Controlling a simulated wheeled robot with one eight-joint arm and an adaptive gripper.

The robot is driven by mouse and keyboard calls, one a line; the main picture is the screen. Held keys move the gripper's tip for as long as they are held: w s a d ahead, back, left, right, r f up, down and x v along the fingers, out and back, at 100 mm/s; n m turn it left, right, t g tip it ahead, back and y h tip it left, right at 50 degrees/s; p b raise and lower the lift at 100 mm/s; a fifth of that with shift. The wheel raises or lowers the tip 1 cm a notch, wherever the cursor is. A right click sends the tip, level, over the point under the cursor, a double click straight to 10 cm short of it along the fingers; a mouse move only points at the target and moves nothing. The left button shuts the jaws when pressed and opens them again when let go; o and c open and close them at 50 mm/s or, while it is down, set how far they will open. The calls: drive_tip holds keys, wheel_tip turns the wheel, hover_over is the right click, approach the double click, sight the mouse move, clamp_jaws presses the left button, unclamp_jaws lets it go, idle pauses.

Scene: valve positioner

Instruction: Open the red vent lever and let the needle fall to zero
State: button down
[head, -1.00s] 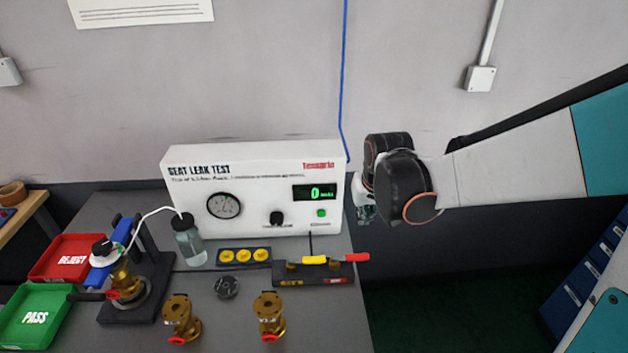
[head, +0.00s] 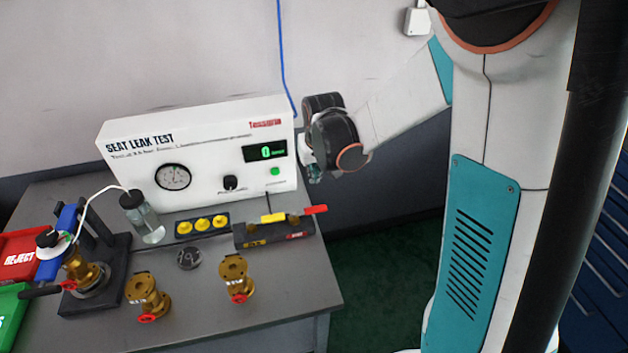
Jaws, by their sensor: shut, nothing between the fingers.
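The red vent lever (head: 316,209) lies along the right end of a black valve block in front of the test box, pointing right. A yellow lever (head: 273,217) lies beside it on the left. The round dial gauge (head: 173,176) is on the box front; its needle is too small to read surely. The green display (head: 265,152) shows 0. My gripper (head: 315,173) is by the right end of the box, above and apart from the red lever. It is shut and empty, its fingers largely hidden by my dark wrist.
The white test box (head: 120,165) stands at the back of the grey bench (head: 205,318). Two brass valves (head: 147,298) (head: 236,280) stand in front. A water bottle (head: 140,215) and clamp fixture are left, beside a red bin (head: 20,245).

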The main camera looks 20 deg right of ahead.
sight(308, 211)
drive_tip(key=b+x, duration=0.3)
drive_tip(key=x, duration=0.6)
drive_tip(key=s, duration=0.3)
drive_tip(key=shift+a+r+b, duration=0.15)
drive_tip(key=shift+r+b, duration=0.05)
drive_tip(key=shift+b, duration=0.2)
drive_tip(key=shift+s, duration=0.6)
